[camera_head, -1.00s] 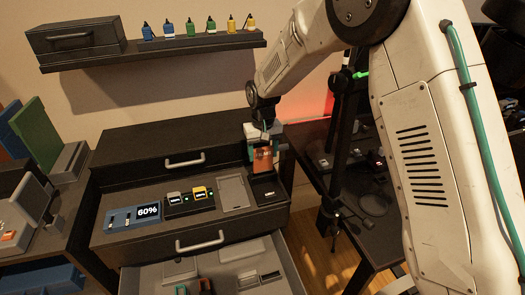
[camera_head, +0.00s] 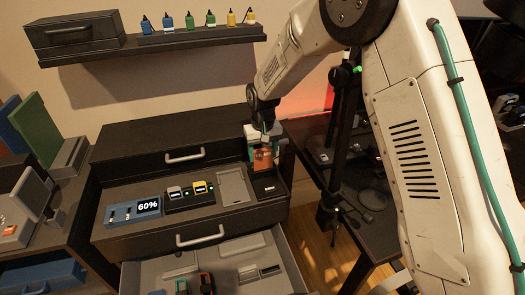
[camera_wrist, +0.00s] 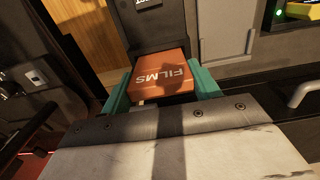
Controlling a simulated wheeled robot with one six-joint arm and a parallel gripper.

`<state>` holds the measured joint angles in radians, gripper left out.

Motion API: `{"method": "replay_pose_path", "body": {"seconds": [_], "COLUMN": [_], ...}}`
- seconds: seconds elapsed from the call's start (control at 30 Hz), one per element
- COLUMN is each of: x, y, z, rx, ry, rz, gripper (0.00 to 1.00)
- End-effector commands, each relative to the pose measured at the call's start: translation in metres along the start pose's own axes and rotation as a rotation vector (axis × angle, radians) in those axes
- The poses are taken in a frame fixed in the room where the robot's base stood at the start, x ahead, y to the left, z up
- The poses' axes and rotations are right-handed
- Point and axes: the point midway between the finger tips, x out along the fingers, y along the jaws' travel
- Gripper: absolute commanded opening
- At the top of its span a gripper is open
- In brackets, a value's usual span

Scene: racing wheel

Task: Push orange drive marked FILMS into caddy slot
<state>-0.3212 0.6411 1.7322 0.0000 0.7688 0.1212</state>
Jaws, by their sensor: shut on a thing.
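The orange drive (camera_head: 262,160) stands over the black caddy (camera_head: 268,187) at the right end of the cabinet top. In the wrist view the orange drive (camera_wrist: 162,76) shows its FILMS lettering, upside down. My gripper (camera_head: 263,152) is shut on the drive from above. Its teal fingers (camera_wrist: 160,92) sit on either side of the drive. The drive's far end meets the dark caddy (camera_wrist: 155,36) in the wrist view. The slot opening is hidden, so I cannot tell how deep the drive sits.
A grey flat panel (camera_head: 234,188) and a dock with grey and yellow drives (camera_head: 190,194) lie left of the caddy, beside a 60% display (camera_head: 147,207). An open drawer (camera_head: 285,262) juts out below. A dark table (camera_head: 355,190) stands at right.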

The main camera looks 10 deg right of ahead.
Motion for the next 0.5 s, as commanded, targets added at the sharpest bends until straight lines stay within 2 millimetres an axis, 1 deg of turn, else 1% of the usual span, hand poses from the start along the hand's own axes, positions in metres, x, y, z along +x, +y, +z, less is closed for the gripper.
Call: {"method": "replay_pose_path", "body": {"seconds": [0.4,0.43,0.47,0.5], "x": [0.0109,0.0107,0.0106,0.0105], "y": [-0.0001,-0.0001,-0.0001,-0.0001], "z": [0.0000,-0.0001,-0.0001,-0.0001], "rx": [0.000,0.000,0.000,0.000], "ry": [0.000,0.000,0.001,0.001], "rz": [0.000,0.000,0.000,0.000], "gripper": [0.35,0.67,0.75,0.87]}}
